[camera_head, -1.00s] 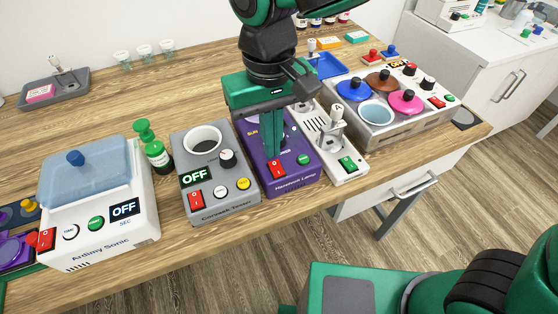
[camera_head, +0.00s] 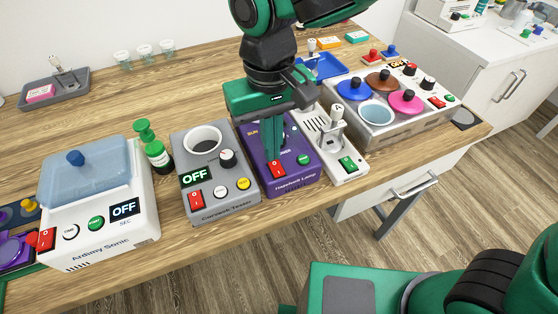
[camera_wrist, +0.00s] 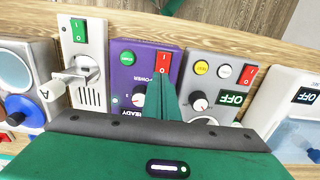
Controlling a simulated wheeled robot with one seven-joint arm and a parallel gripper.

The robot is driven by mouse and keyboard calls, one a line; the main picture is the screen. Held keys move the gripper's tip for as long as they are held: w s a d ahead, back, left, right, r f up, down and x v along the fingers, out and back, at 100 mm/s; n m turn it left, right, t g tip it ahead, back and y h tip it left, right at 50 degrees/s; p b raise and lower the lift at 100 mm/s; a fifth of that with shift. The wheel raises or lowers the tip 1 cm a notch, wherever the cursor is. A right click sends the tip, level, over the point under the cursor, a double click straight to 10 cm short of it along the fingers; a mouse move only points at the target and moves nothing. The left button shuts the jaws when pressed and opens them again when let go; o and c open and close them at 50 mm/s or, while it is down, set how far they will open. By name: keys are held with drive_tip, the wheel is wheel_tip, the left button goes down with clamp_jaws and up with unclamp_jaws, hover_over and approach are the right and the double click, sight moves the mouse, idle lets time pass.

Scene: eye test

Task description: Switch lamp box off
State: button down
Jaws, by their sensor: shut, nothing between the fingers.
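The lamp box (camera_head: 292,183) is a purple box labelled as a lamp, between a grey tester and a white device. On its front are a red rocker switch (camera_head: 278,170) and a round green button (camera_head: 303,159). The gripper hides part of the box's top.
The grey tester (camera_head: 227,205) stands close on the left, with its own red switch. The white device (camera_head: 347,178) with a lever and green switch stands close on the right. A stirrer-like unit with coloured discs (camera_head: 420,128) is farther right. The wooden table front is clear.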

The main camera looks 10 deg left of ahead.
drive_tip(key=shift+f, duration=0.1)
wheel_tip(320, 180, up, 7)
idle(1.1)
idle(0.4)
drive_tip(key=w+d+f+m, duration=0.1)
drive_tip(key=w+d+m, duration=0.25)
drive_tip(key=d, duration=1.05)
drive_tip(key=w+d+f+m, duration=0.1)
drive_tip(key=w+d+m, duration=0.25)
drive_tip(key=d, duration=1.05)
drive_tip(key=s+d+f+m, duration=0.3)
drive_tip(key=s+d, duration=0.4)
drive_tip(key=d, duration=0.2)
drive_tip(key=s+d+f+m, duration=0.2)
drive_tip(key=s+d+f, duration=0.1)
drive_tip(key=s+d, duration=0.4)
drive_tip(key=d, duration=0.3)
drive_tip(key=shift+d+m, duration=0.15)
drive_tip(key=shift+m, duration=0.25)
